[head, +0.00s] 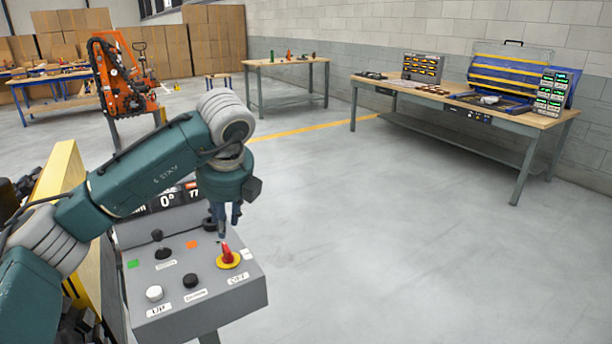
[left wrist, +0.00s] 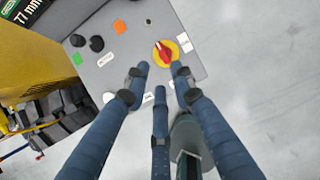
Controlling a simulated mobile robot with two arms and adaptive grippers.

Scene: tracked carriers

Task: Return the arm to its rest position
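My left arm comes in from the left in the head view and bends down over a grey control box (head: 180,300). My left gripper (head: 229,226) points down just above the red rotary knob (head: 227,255) on its yellow plate. In the left wrist view, the gripper's three blue fingers (left wrist: 160,74) are spread apart with nothing between them. The red knob (left wrist: 166,52) shows just beyond their tips, and the gripper looks apart from it. My right gripper is not in view.
The box also carries a black joystick (head: 160,247), a white button (head: 154,293) and a black button (head: 191,280). A yellow panel (head: 62,175) stands close on the left. A workbench (head: 450,112) with instruments stands at the right back. The floor (head: 380,240) right of the box is clear.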

